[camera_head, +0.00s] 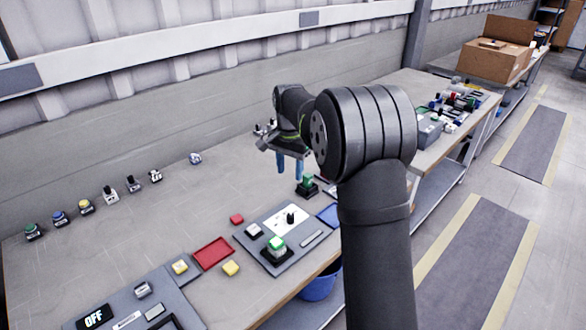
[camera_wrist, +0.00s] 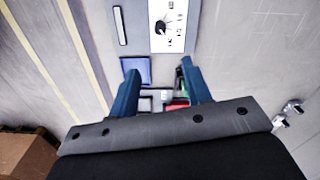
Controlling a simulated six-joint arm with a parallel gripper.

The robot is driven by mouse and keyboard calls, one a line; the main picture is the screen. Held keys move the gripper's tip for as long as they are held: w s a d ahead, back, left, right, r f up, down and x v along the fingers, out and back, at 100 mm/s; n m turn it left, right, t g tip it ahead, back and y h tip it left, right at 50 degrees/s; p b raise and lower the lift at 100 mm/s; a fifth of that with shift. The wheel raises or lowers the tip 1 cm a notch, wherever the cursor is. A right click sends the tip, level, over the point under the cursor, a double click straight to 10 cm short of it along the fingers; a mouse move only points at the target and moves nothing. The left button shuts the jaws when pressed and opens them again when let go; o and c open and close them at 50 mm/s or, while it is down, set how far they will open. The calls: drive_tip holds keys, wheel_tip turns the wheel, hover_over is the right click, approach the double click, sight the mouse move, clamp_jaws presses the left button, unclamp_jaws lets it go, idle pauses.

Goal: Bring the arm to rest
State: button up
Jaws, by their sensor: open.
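My gripper (camera_head: 290,164) hangs over the workbench (camera_head: 140,235) with its two blue fingers pointing down. In the wrist view my gripper (camera_wrist: 163,90) has its fingers spread wide apart, with nothing held between them. Below the fingers, the wrist view shows part of a blue tray (camera_wrist: 137,70), a green part (camera_wrist: 180,80) and a red piece (camera_wrist: 177,105). My arm covers part of the bench's right side in the head view.
A grey panel (camera_head: 310,250) with a green button sits at the front, beside a red tray (camera_head: 212,253). Several small switches line the wall side. An OFF panel (camera_head: 94,317) is at front left. A cardboard box (camera_head: 495,62) stands on the far bench. The middle-left bench is mostly clear.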

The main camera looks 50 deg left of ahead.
sight(291, 215)
drive_tip(key=shift+f, duration=0.15)
wheel_tip(291, 215, down, 17)
drive_tip(key=shift+f, duration=0.1)
idle(0.4)
drive_tip(key=shift+f, duration=0.1)
drive_tip(key=n, duration=0.8)
drive_tip(key=shift+n, duration=0.3)
drive_tip(key=n, duration=0.4)
drive_tip(key=shift+n, duration=2.2)
idle(0.3)
